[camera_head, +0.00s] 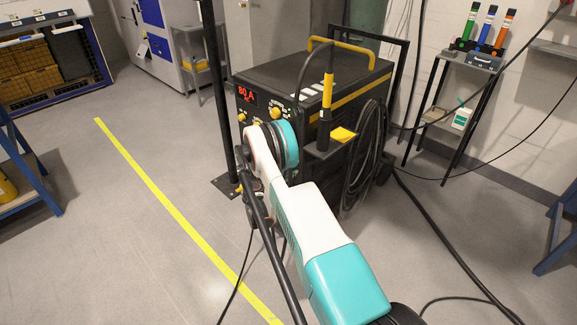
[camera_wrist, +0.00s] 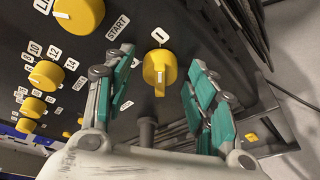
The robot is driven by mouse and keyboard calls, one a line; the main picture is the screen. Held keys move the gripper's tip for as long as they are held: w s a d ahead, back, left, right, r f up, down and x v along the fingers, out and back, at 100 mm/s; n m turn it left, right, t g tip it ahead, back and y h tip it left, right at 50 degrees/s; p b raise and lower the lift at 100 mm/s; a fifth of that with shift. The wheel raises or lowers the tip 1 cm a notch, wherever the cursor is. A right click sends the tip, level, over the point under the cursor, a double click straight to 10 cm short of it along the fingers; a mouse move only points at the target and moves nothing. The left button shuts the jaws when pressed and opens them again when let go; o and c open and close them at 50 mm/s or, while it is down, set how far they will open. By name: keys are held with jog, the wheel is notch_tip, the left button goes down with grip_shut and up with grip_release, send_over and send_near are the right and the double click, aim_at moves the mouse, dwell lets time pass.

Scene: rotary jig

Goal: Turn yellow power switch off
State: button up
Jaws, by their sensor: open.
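The yellow power switch (camera_wrist: 160,69) is a round knob with a raised grip bar on the dark front panel in the wrist view. A white label with a single stroke, like "I", sits just above it, and another small label (camera_wrist: 126,105) sits at its lower left. My gripper (camera_wrist: 161,60) is open, with one grey-and-teal finger on each side of the switch. Gaps show between the fingers and the switch, and I cannot tell depth exactly. In the head view my own arm hides my gripper and this switch.
The black welding machine (camera_head: 310,75) has a red "80 A" display. Several other yellow knobs (camera_wrist: 78,14) lie left of my gripper, near a START label. A yellow-handled torch (camera_head: 326,98) and coiled cables (camera_head: 365,150) are on the machine's right side.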

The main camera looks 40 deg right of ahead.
jog(key=shift+c, duration=0.5)
jog(key=c, duration=1)
jog(key=shift+o, duration=0.2)
jog(key=n, duration=0.1)
jog(key=n+g, duration=0.1)
jog(key=n, duration=0.1)
jog(key=n+g, duration=0.1)
jog(key=n, duration=0.1)
jog(key=shift+w+r+y, duration=0.1)
jog(key=shift+w+y, duration=0.15)
jog(key=shift+y, duration=0.05)
jog(key=n+g, duration=0.1)
jog(key=n, duration=0.1)
jog(key=n+g, duration=0.1)
jog(key=n, duration=0.1)
jog(key=shift+w+n+g, duration=0.15)
jog(key=shift+n+g, duration=0.25)
jog(key=o, duration=1.1)
jog(key=shift+c, duration=0.2)
